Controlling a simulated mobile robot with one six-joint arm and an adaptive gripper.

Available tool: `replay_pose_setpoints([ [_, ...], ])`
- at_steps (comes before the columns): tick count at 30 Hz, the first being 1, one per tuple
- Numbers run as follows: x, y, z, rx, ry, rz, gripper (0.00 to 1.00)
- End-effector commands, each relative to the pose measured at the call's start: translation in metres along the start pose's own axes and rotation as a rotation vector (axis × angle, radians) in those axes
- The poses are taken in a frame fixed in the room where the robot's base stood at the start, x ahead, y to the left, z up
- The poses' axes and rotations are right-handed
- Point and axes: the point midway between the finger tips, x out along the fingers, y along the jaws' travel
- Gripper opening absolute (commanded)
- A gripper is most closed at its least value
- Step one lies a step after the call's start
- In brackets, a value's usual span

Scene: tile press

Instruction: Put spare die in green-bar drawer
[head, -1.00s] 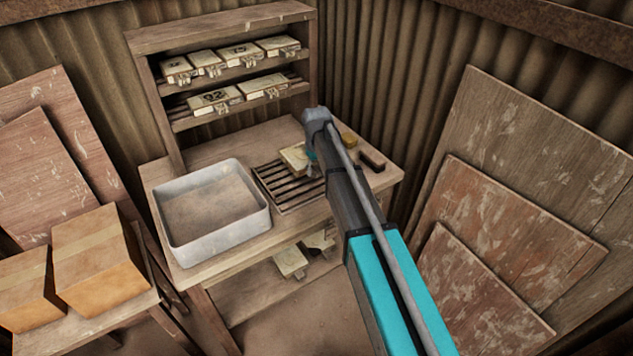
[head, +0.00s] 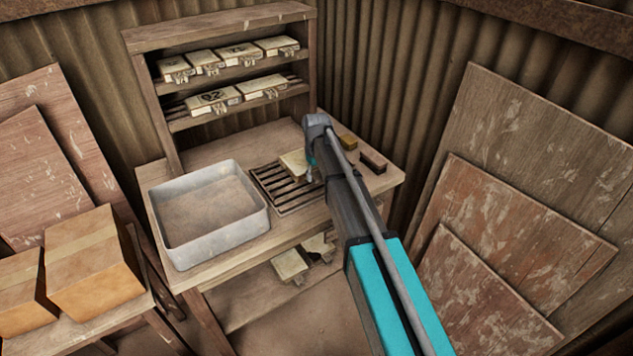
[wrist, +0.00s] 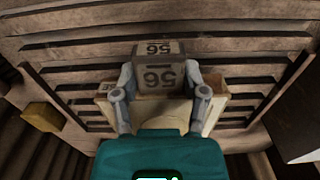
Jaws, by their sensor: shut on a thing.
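A cream die marked 56 (wrist: 160,72) is between the two fingers of my gripper (wrist: 160,88) in the wrist view. My gripper is shut on it, with one finger at each side. In the head view the pale die (head: 293,162) shows at the left of my gripper, over the slatted rack (head: 277,195) on the bench. I cannot tell whether it touches the slats. My arm hides part of the rack and bench. No drawer with a green bar is in clear view.
A grey tray (head: 262,226) stands left of the rack. Several dies lie on the shelf unit (head: 215,33) behind; more pale pieces (head: 290,265) lie below the bench. A yellowish block (head: 347,142) and a brown block (head: 373,162) sit right. Boards lean both sides; cartons (head: 95,265) stand left.

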Motion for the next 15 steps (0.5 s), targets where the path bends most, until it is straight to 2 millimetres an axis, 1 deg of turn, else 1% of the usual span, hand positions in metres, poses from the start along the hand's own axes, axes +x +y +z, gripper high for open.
replay_pose_setpoints([
  [1,0.0078,-0.0002,-0.0001,0.0,0.001,0.0,0.0],
  [4,0.0129,-0.0003,-0.0001,0.0,0.001,0.0,0.0],
  [15,0.0145,-0.0008,-0.0003,-0.001,0.001,0.0,0.0],
])
